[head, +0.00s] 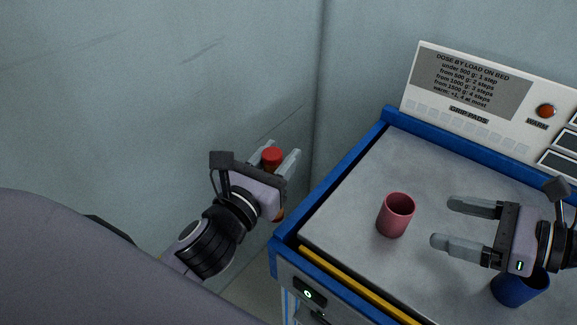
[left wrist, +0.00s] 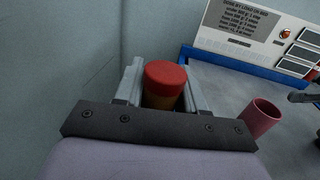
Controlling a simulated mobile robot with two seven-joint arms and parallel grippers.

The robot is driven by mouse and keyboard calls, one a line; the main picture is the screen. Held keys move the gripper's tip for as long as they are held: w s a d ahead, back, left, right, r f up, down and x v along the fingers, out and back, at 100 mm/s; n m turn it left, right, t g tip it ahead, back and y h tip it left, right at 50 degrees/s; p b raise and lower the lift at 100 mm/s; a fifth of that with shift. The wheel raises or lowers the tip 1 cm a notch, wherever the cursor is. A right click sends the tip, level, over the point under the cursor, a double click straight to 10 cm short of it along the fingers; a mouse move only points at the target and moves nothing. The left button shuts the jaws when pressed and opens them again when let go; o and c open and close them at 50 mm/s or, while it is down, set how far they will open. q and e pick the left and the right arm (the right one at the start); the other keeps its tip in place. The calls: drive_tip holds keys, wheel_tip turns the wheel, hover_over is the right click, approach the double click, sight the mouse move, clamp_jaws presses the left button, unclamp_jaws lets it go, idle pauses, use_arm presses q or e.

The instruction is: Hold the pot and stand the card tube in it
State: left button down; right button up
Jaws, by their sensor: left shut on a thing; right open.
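My left gripper (head: 282,156) is shut on a tube with a red top and an orange-tan body, likely the card tube (head: 272,157). It holds the tube roughly upright, left of the table and clear of it. In the left wrist view the tube's red top (left wrist: 165,76) shows between the fingers. A pink open-topped pot (head: 396,215) stands upright on the grey table top. It also shows in the left wrist view (left wrist: 261,117). My right gripper (head: 448,222) is open and empty, just right of the pink pot, fingers pointing towards it and apart from it.
A blue cup (head: 520,288) stands at the lower right, partly hidden by my right gripper. The grey table top (head: 345,205) has a raised blue rim (head: 350,149) and a yellow strip (head: 350,282) in front. A sloped panel (head: 470,85) with dosing text and an orange button (head: 546,111) stands behind.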

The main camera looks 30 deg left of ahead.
sight(388, 207)
drive_tip(key=shift+a, duration=0.1)
use_arm(q)
drive_tip(key=w+d+r+m+g+h, duration=0.2)
drive_tip(key=d+r+m+g+h, duration=0.6)
drive_tip(key=d+r+m+g, duration=0.1)
drive_tip(key=w+d+r+m+g+h, duration=0.2)
drive_tip(key=d+r+m+g+h, duration=0.7)
drive_tip(key=d, duration=0.5)
drive_tip(key=m+g, duration=0.2)
drive_tip(key=g, duration=0.1)
drive_tip(key=shift+w, duration=0.15)
use_arm(e)
drive_tip(key=x, duration=1.2)
drive_tip(key=shift+w, duration=0.1)
use_arm(q)
drive_tip(key=shift+r, duration=0.1)
